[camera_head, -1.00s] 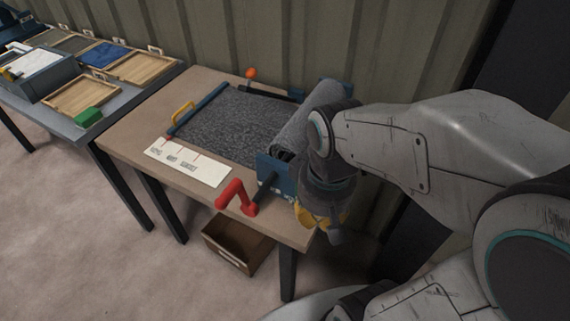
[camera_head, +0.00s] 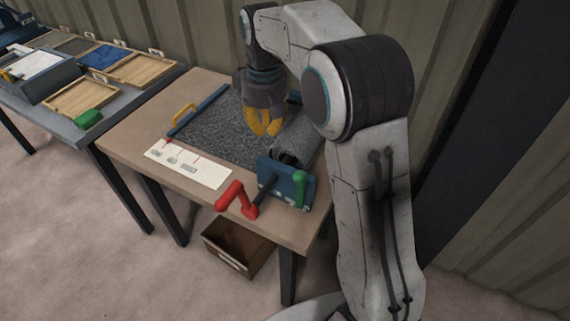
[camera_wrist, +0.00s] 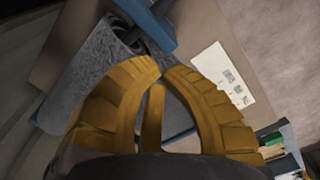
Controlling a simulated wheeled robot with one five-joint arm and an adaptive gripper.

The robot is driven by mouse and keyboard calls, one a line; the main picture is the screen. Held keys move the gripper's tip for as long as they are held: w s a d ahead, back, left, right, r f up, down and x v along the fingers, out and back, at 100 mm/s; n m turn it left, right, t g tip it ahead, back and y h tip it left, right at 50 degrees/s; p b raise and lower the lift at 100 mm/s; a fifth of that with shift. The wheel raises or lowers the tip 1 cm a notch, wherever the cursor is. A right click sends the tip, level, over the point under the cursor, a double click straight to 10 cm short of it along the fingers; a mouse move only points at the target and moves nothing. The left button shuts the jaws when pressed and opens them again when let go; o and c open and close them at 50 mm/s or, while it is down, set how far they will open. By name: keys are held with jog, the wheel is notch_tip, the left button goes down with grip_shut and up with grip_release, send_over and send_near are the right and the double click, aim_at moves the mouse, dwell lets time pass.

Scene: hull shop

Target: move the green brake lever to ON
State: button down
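The green brake lever (camera_head: 300,188) stands roughly upright on the blue end bracket (camera_head: 279,180) at the front right of the brown table. No ON or OFF marking is readable there. My gripper (camera_head: 266,130) hangs above the grey mesh, behind and left of the lever and apart from it. In the wrist view its yellow fingers (camera_wrist: 163,66) come together at the tips, with nothing seen between them. The lever cannot be made out in the wrist view.
A red crank (camera_head: 236,198) sticks out left of the bracket. A grey roll (camera_head: 297,140) lies behind it on the table. A white label card (camera_head: 188,165) lies at the front. An open brown box (camera_head: 238,247) stands below. A second table stands left.

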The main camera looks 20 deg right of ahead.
jog(key=s+r+n, duration=0.1)
jog(key=r+n+g, duration=0.1)
jog(key=s+r+n, duration=0.1)
jog(key=r, duration=0.1)
jog(key=shift+s+d, duration=0.15)
jog(key=shift+s, duration=0.15)
jog(key=p, duration=0.4)
send_over(299, 191)
jog(key=w+a, duration=0.3)
notch_tip(299, 191, down, 11)
jog(key=shift+d+r, duration=0.2)
jog(key=shift+s+d, duration=0.1)
dwell(0.3)
